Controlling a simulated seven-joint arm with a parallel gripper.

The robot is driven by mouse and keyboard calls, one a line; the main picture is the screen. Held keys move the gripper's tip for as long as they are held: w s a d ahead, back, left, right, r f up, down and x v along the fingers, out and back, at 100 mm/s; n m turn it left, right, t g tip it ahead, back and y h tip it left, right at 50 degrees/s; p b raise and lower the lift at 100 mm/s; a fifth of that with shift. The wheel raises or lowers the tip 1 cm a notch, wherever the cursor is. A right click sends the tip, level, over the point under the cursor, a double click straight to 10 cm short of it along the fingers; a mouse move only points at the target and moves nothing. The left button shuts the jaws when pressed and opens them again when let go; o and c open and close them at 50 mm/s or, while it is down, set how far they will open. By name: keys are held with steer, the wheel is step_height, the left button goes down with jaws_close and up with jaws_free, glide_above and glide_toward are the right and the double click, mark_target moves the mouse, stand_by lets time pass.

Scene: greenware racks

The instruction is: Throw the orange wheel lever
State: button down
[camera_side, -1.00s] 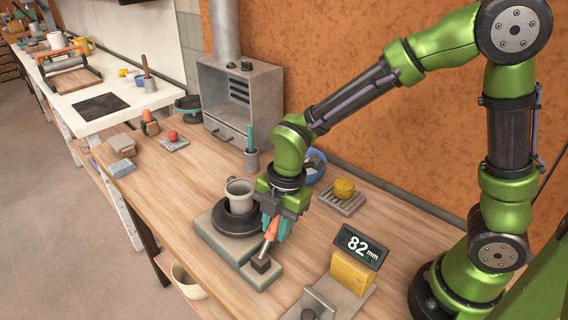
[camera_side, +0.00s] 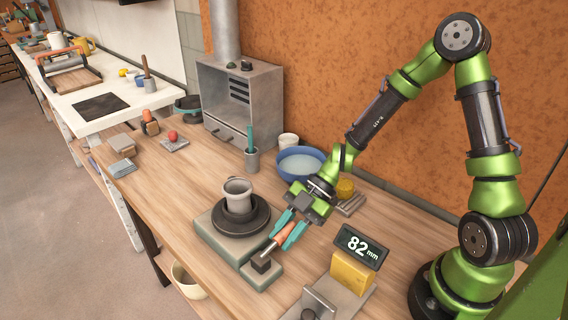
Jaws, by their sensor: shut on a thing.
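The orange wheel lever (camera_side: 284,234) tilts up to the right from a dark block on the front of the wheel base (camera_side: 229,245). My gripper (camera_side: 284,232) is shut on the orange handle, with a teal finger on each side. A grey cup (camera_side: 238,195) stands upright on the dark wheel head (camera_side: 255,224), left of the gripper. The lever's lower shaft shows as a bare metal rod.
A gauge reading 82 mm (camera_side: 361,246) stands on a yellow block to the right. Behind are a blue bowl (camera_side: 300,163), a yellow sponge (camera_side: 345,188) on a slatted rack and a grey tool pot (camera_side: 252,160).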

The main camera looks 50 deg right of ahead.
steer(key=shift+f+y, duration=0.25)
steer(key=shift+y, duration=0.15)
steer(key=shift+f, duration=0.1)
steer(key=c, duration=1)
jaws_free()
steer(key=shift+o, duration=0.2)
steer(key=shift+w, duration=0.1)
